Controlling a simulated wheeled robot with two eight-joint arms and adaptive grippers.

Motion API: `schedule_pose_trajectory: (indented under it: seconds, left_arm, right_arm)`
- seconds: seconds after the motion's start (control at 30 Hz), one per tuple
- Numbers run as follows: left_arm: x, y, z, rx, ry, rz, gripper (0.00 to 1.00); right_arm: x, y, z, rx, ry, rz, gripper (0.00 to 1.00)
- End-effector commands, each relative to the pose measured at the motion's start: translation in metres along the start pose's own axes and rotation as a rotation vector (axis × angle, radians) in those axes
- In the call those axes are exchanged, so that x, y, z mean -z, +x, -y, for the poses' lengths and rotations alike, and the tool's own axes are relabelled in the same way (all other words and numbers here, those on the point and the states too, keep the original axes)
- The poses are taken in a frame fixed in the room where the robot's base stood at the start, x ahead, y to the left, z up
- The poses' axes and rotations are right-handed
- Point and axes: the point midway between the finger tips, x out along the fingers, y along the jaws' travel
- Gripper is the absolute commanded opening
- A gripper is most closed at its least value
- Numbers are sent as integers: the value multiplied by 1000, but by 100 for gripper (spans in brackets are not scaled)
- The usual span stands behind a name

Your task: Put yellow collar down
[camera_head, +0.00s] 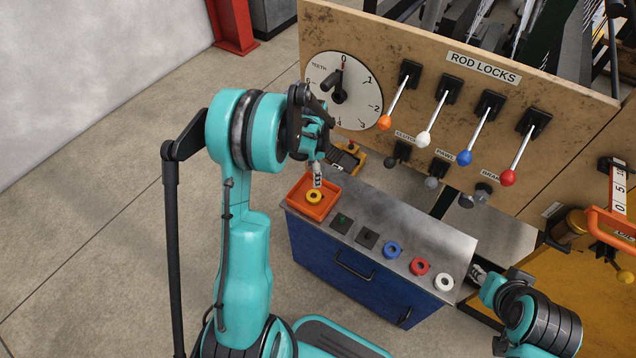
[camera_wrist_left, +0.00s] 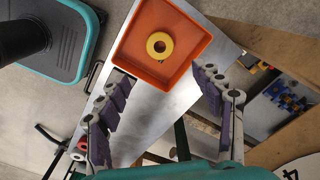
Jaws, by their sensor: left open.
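The yellow collar (camera_head: 314,197) lies flat in the orange tray (camera_head: 294,207) at the left end of the metal cabinet top. It also shows in the left wrist view (camera_wrist_left: 160,46), lying on the tray floor (camera_wrist_left: 135,62), apart from the tray walls. My left gripper (camera_head: 318,176) is above the tray. In the left wrist view its fingers (camera_wrist_left: 162,88) are spread wide on either side with nothing between them. My right gripper (camera_head: 479,273) is beside the right end of the cabinet top, near the white collar; its fingers are too small to judge.
A blue collar (camera_head: 393,250), a red collar (camera_head: 419,266) and a white collar (camera_head: 444,282) sit in a row on the cabinet top (camera_head: 385,218). Two dark square pads (camera_head: 367,238) lie between them and the tray. A lever panel (camera_head: 450,125) with a dial (camera_head: 362,105) stands behind.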

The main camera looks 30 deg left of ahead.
Motion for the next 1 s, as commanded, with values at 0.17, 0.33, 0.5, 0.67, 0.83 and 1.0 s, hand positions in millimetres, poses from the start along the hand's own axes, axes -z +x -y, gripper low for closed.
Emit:
schedule_pose_trajectory:
  seconds: [0.17,0.33,0.5,0.67,0.83,1.0]
  left_arm:
    - [10,-55,-28,68,-104,-40,67]
    - [17,-117,-74,157,-273,-126,67]
    - [15,-161,-128,223,-440,-239,67]
    - [6,-183,-177,259,-593,-363,67]
    - [-4,-188,-217,265,-729,-486,67]
    - [-9,-186,-236,258,-804,-558,67]
  right_arm:
    - [0,0,0,0,0,0,33]
    - [0,0,0,0,0,0,33]
    - [0,0,0,0,0,0,33]
    - [0,0,0,0,0,0,33]
    - [0,0,0,0,0,0,33]
    - [0,0,0,0,0,0,33]
